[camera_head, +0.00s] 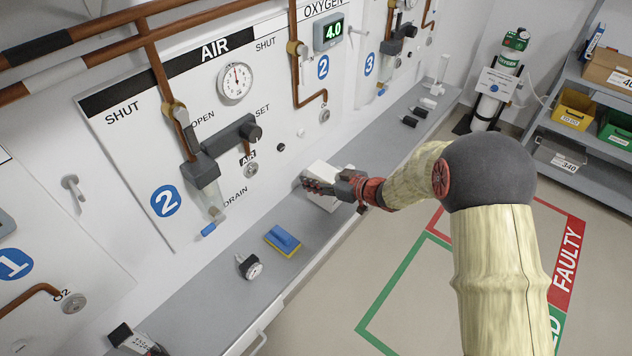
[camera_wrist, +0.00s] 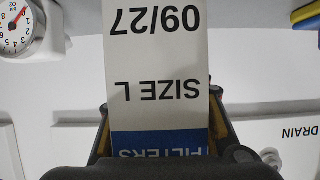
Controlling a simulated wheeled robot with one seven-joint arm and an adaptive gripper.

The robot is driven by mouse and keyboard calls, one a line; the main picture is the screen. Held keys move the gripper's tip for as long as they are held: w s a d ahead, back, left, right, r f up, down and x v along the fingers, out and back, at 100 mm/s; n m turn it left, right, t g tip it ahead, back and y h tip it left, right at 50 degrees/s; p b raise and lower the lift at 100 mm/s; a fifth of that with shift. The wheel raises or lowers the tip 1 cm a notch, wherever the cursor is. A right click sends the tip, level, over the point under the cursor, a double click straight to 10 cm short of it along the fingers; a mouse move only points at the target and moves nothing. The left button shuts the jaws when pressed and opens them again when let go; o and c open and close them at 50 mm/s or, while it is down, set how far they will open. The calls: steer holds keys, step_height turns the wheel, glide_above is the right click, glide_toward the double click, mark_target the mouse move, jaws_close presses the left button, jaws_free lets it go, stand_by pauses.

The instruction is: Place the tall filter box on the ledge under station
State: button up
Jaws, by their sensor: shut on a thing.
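The tall filter box is a white box (camera_head: 322,186) at my gripper in the head view, over the grey ledge (camera_head: 190,310). In the wrist view the box (camera_wrist: 158,62) shows upside down, with "09/27", "SIZE L" and a blue band marked "FILTERS". My gripper (camera_wrist: 162,135) has its fingers on both sides of the box and is shut on it. In the head view my gripper (camera_head: 335,187) reaches in from the right and covers part of the box. I cannot tell whether the box touches the ledge.
A blue-and-yellow sponge (camera_head: 283,240) and a round gauge (camera_head: 250,266) lie on the ledge left of the box. Small black fittings (camera_head: 412,117) lie farther along it. The wall panel carries an air regulator (camera_head: 215,160) and a drain valve (camera_head: 212,222) with a blue tip.

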steer(key=shift+f, duration=0.15)
steer(key=o, duration=1.2)
steer(key=shift+c, duration=0.2)
steer(key=shift+o, duration=0.6)
steer(key=shift+f, duration=0.1)
